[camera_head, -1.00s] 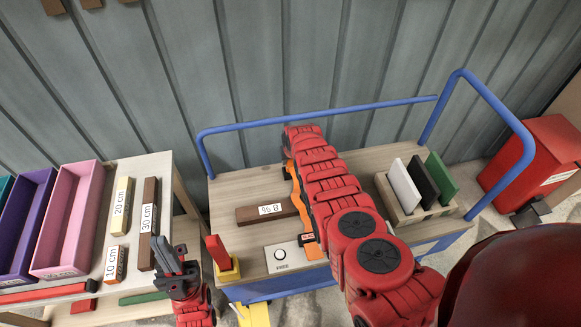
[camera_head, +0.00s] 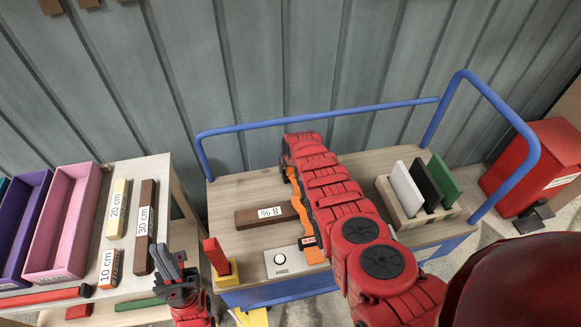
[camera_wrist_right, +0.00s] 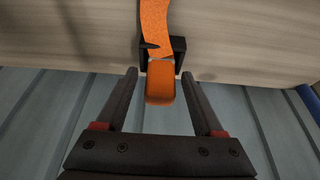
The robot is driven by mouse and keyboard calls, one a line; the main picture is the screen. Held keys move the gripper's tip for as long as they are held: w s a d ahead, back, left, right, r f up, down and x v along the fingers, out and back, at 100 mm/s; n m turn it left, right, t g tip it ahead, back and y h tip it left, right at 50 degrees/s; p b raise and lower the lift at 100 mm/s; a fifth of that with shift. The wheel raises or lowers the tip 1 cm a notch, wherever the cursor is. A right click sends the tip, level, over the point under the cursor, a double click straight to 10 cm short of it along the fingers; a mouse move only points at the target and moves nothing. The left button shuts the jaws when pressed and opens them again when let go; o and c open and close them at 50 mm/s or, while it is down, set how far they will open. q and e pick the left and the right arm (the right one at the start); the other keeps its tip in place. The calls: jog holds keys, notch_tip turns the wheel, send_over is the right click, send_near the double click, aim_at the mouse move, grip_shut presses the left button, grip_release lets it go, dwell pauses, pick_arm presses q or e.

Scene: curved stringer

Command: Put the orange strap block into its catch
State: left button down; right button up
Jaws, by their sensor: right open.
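The orange strap (camera_head: 301,214) runs across the cart top beside my right arm, partly hidden by it. In the right wrist view the strap (camera_wrist_right: 154,22) comes down to a dark catch (camera_wrist_right: 178,47) at the board's edge. The orange block (camera_wrist_right: 160,84) shows just beyond the catch, past that edge; I cannot tell whether it touches it. My right gripper (camera_wrist_right: 159,76) is open, one finger on each side of the block, with gaps. Its fingertips are hidden in the head view. My left gripper (camera_head: 174,268) is near the left table's right edge, away from the strap.
On the cart are a brown labelled bar (camera_head: 268,216), a button panel (camera_head: 284,261), a red block on a yellow base (camera_head: 217,258) and a rack of panels (camera_head: 411,213). A blue rail (camera_head: 320,121) borders the cart. Bins (camera_head: 64,220) and length blocks stand left.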

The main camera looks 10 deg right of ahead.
jog(key=shift+r+p, duration=0.35)
jog(key=shift+r, duration=0.05)
jog(key=p+v, duration=1.1)
jog(key=shift+s+r, duration=0.25)
jog(key=shift+s, duration=0.1)
